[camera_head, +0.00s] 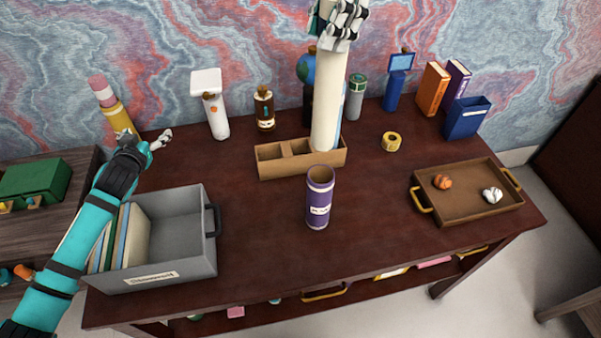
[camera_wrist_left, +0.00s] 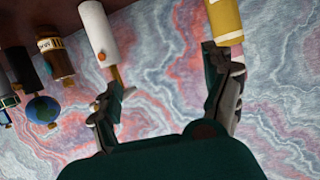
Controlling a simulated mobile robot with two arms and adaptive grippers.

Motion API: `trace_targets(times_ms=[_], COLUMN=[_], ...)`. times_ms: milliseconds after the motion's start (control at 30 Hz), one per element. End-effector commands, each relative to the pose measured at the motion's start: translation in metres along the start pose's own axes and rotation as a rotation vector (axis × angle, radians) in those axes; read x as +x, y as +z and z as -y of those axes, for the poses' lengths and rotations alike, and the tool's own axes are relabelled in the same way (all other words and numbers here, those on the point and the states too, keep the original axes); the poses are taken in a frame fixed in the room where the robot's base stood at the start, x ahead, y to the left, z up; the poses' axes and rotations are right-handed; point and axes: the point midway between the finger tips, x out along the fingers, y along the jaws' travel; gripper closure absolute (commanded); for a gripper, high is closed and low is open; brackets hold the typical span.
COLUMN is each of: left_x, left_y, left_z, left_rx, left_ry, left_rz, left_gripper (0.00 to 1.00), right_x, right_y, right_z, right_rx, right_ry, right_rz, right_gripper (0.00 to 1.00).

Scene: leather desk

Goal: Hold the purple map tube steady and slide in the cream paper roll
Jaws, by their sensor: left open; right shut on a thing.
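The purple map tube (camera_head: 319,200) stands upright near the middle of the desk, its open mouth facing up and no gripper near it. The cream paper roll (camera_head: 328,103) hangs upright from my right gripper (camera_head: 340,20), which is shut on its upper end. The roll's lower end overlaps the wooden divided tray behind the tube; I cannot tell whether it is clear of the tray. My left gripper (camera_head: 148,142) is open and empty at the desk's back left, above the grey bin. In the left wrist view its two fingers (camera_wrist_left: 168,100) are spread apart with nothing between them.
A wooden divided tray (camera_head: 268,164) lies behind the tube. A grey bin (camera_head: 205,245) with files stands at the left, and a brown tray (camera_head: 465,212) with small figures at the right. A lamp (camera_head: 215,118) and bottle (camera_head: 264,107) stand at the back. Desk around the tube is clear.

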Motion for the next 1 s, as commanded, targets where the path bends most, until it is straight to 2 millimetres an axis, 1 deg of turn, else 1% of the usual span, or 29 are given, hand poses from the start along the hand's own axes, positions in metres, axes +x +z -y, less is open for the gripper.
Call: trace_targets(times_ms=[33,67,100,167,200,267,300,367,400,467,500,600,633,700,800,900,1000], left_x=[-0.007,-0.011,-0.018,-0.030,-0.039,-0.055,-0.066,-0.085,-0.099,-0.121,-0.135,-0.170,-0.179,-0.199,-0.218,-0.229,-0.230], left_y=[0.003,0.005,0.007,0.011,0.013,0.015,0.017,0.018,0.019,0.020,0.020,0.018,0.018,0.017,0.015,0.015,0.020], left_z=[-0.031,-0.048,-0.071,-0.104,-0.127,-0.159,-0.180,-0.210,-0.230,-0.257,-0.273,-0.307,-0.316,-0.332,-0.346,-0.353,-0.356], left_rx=[0.023,0.036,0.053,0.077,0.088,0.105,0.115,0.123,0.129,0.133,0.134,0.132,0.130,0.126,0.121,0.116,0.114], left_ry=[0.062,0.097,0.146,0.218,0.267,0.339,0.387,0.460,0.507,0.577,0.622,0.719,0.744,0.794,0.841,0.867,0.875], left_rz=[-0.017,-0.028,-0.043,-0.067,-0.083,-0.109,-0.127,-0.155,-0.174,-0.203,-0.222,-0.267,-0.279,-0.304,-0.329,-0.342,-0.344], left_gripper=[0.16,0.16,0.16,0.16,0.16,0.16,0.16,0.16,0.16,0.16,0.16,0.16,0.16,0.16,0.16,0.16,0.16], right_x=[0.000,0.000,0.000,0.000,0.000,0.000,0.000,0.000,0.000,0.000,0.000,0.000,0.000,0.000,0.000,0.000,0.000], right_y=[0.000,0.000,0.000,0.000,0.000,0.000,0.000,0.000,0.000,0.000,0.000,0.000,0.000,0.000,0.000,0.000,0.000], right_z=[0.000,0.000,0.000,0.000,0.000,0.000,0.000,0.000,0.000,0.000,0.000,0.000,0.000,0.000,0.000,0.000,0.000], right_rx=[0.000,0.000,0.000,0.000,0.000,0.000,0.000,0.000,0.000,0.000,0.000,0.000,0.000,0.000,0.000,0.000,0.000], right_ry=[0.001,0.001,0.001,0.001,0.001,0.001,0.001,0.001,0.001,0.001,0.001,0.001,0.001,0.001,0.001,0.001,0.001], right_rz=[0.000,0.000,0.000,0.000,0.000,0.000,0.000,0.000,0.000,0.000,0.000,0.000,0.000,0.000,0.000,0.000,0.000], right_gripper=[1.00,1.00,1.00,1.00,1.00,1.00,1.00,1.00,1.00,1.00,1.00,1.00,1.00,1.00,1.00,1.00,1.00])
